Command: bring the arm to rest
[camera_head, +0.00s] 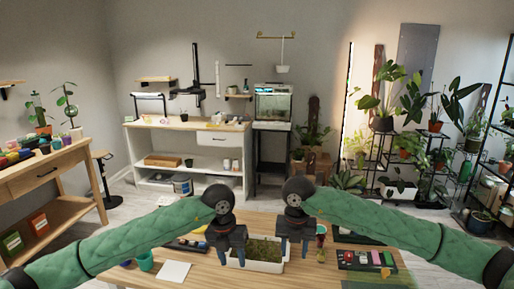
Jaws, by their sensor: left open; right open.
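My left gripper (231,250) hangs pointing down over the left part of the white planter box (277,267) on the wooden table. My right gripper (292,247) hangs pointing down over the right part of the same box. Both grippers are open with nothing visible between the fingers. My green-sleeved arms come in from the lower left and lower right corners and reach toward the table's middle. The box holds green moss or soil. The grippers hide parts of its rim, and I cannot tell whether the fingers touch it.
The wooden table (205,279) also bears a white sheet (173,272), a teal cup (146,261) and a dark tray (367,260) of small coloured items. A white workbench (212,157) and an aquarium (273,104) stand at the back. Plant shelves stand at right.

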